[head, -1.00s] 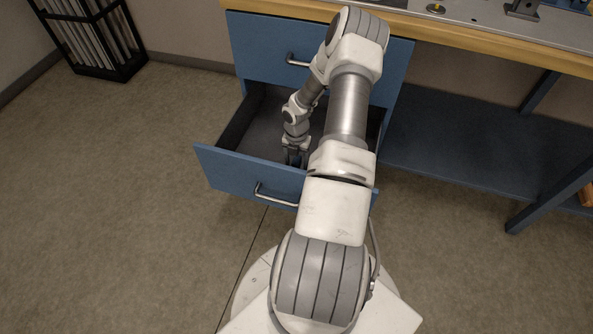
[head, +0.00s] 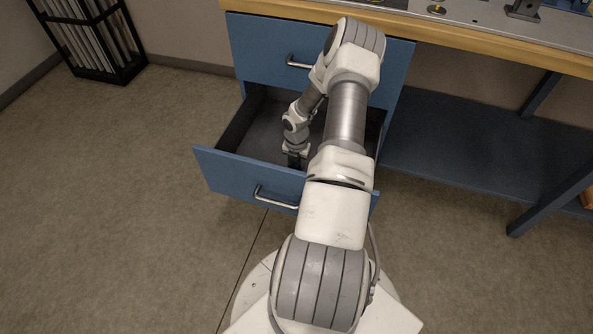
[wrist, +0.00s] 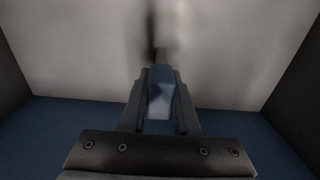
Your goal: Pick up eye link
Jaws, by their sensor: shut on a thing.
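My gripper (wrist: 160,88) is inside the open drawer and points down at its floor. Its fingers are shut on a small blue-grey piece, the eye link (wrist: 160,94), which shows between them in the wrist view. The piece's full shape is hidden by the fingers, and no eye or hole can be made out. In the head view my gripper (head: 294,160) is small and dark behind the drawer front, and the eye link cannot be seen there.
The open drawer (head: 245,171) has a blue front with a metal handle, dark side walls and a grey floor. A shut drawer (head: 262,48) is above it. The workbench top (head: 408,21) overhangs behind. A blue lower shelf (head: 450,140) lies to the right.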

